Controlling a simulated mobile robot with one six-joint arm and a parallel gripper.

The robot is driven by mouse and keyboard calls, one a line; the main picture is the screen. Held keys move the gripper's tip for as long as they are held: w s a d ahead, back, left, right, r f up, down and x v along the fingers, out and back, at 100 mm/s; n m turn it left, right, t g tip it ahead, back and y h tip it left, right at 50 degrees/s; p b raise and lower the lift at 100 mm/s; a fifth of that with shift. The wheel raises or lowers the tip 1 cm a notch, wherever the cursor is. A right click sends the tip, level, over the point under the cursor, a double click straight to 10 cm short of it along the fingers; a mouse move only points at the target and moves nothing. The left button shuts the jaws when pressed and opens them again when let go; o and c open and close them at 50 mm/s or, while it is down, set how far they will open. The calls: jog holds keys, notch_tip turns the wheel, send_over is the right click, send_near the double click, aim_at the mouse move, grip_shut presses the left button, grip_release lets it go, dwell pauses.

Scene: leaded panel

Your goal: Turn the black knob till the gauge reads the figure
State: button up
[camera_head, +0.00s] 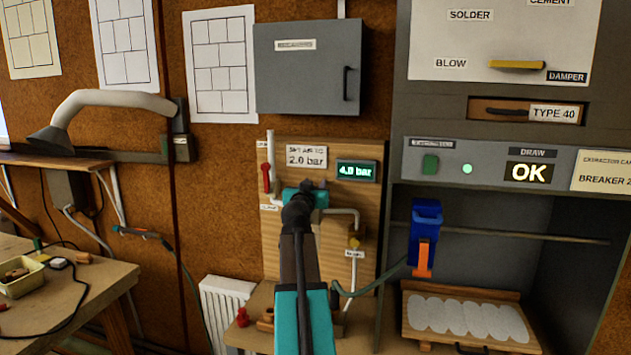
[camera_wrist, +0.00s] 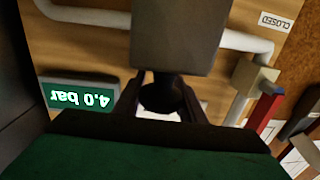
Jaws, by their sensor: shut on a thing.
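The black knob (camera_wrist: 161,95) sits under a grey block in the wrist view. My gripper (camera_wrist: 160,100) is shut on it, one dark finger on each side. In the head view my gripper (camera_head: 314,186) is at the wooden board, and my arm and teal hand hide the knob. A white card (camera_head: 306,157) above my gripper carries the figure 2.0 bar.
A red valve handle (camera_head: 266,178) and white pipe stand left of my gripper. A pipe with a yellow valve (camera_head: 354,243) lies to the right. A grey cabinet (camera_head: 308,68) hangs above. A blue holder (camera_head: 425,220) with an orange-handled tool hangs further right.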

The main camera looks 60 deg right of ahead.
jog(key=shift+w+a+r+n+t+y+p, duration=0.15)
jog(key=shift+n+t+y+p, duration=0.4)
jog(key=shift+p, duration=2.2)
jog(key=shift+w+f+n+t+p, duration=0.1)
jog(key=shift+n+t+p, duration=0.2)
jog(key=shift+p, duration=0.4)
jog(key=shift+w+f+n+t+p, duration=0.1)
jog(key=shift+t+p, duration=0.25)
jog(key=shift+p, duration=0.3)
jog(key=o, duration=0.8)
jog(key=shift+s+a, duration=0.1)
jog(key=shift+s+a+b, duration=0.35)
jog(key=shift+a+b, duration=0.05)
jog(key=shift+a, duration=0.15)
jog(key=b+v, duration=0.9)
jog(key=v, duration=0.1)
jog(key=shift+f, duration=0.15)
